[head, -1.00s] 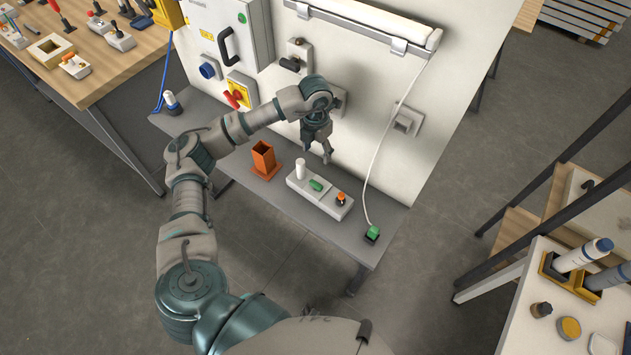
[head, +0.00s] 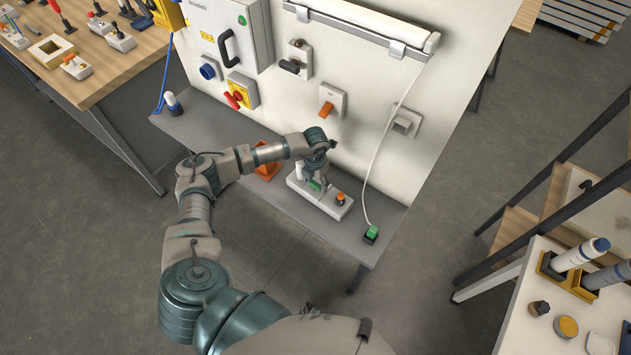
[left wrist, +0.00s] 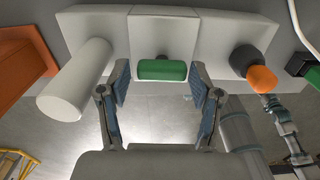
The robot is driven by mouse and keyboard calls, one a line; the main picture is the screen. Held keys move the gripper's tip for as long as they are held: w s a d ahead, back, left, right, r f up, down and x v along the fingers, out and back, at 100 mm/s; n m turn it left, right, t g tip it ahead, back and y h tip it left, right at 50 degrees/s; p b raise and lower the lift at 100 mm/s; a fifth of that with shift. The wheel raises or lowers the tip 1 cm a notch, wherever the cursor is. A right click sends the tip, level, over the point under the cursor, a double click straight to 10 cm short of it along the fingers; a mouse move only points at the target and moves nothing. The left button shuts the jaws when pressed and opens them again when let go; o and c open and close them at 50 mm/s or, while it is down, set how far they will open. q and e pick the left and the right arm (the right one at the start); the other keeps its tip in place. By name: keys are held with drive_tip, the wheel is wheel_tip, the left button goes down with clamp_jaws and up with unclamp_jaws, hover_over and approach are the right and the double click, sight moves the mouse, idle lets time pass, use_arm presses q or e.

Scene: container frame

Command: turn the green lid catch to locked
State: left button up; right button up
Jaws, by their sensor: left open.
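The green lid catch (left wrist: 162,70) sits on the middle block of a light grey unit (left wrist: 165,30) on the grey shelf. In the left wrist view it lies crosswise, between and just beyond the fingertips of my left gripper (left wrist: 160,85). That gripper is open, with one finger on each side of the catch and a gap at each end. In the head view my left gripper (head: 320,180) points down over the unit and partly covers the green catch (head: 314,185).
A white cylinder (left wrist: 75,80) stands left of the catch and an orange-and-black knob (left wrist: 255,70) right of it. An orange holder (head: 268,168) is behind my forearm. A green plug (head: 371,234) with a white cable lies at the shelf's right. The panel rises behind.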

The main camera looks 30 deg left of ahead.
use_arm(q)
drive_tip(key=shift+f, duration=0.2)
drive_tip(key=shift+d, duration=0.1)
drive_tip(key=c, duration=0.9)
